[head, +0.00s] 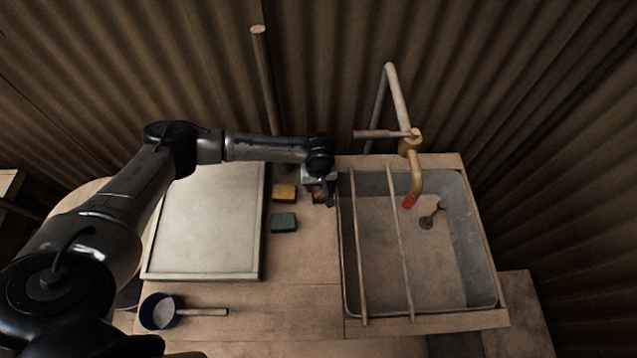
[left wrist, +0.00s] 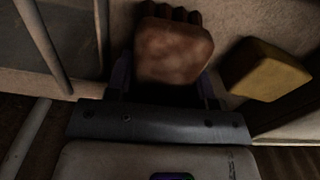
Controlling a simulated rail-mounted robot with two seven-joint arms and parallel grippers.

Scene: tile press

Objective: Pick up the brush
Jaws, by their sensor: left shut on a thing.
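The brush (left wrist: 173,52) has a reddish-brown block and a row of darker, rounded bristle tufts showing at its far edge in the left wrist view. My left gripper (left wrist: 166,84) is shut on it, with a finger on each side of the block. In the head view the left gripper (head: 325,190) points down at the back of the table, just left of the sink, and hides most of the brush. I cannot tell whether the brush touches the table. My right gripper is not in view.
A yellow sponge (head: 284,193) and a green sponge (head: 284,222) lie left of the brush, beside a pale board (head: 205,225). A metal sink (head: 472,270) with two rods across it and a brass tap (head: 414,165) stands right. A handled pan (head: 160,311) sits front left.

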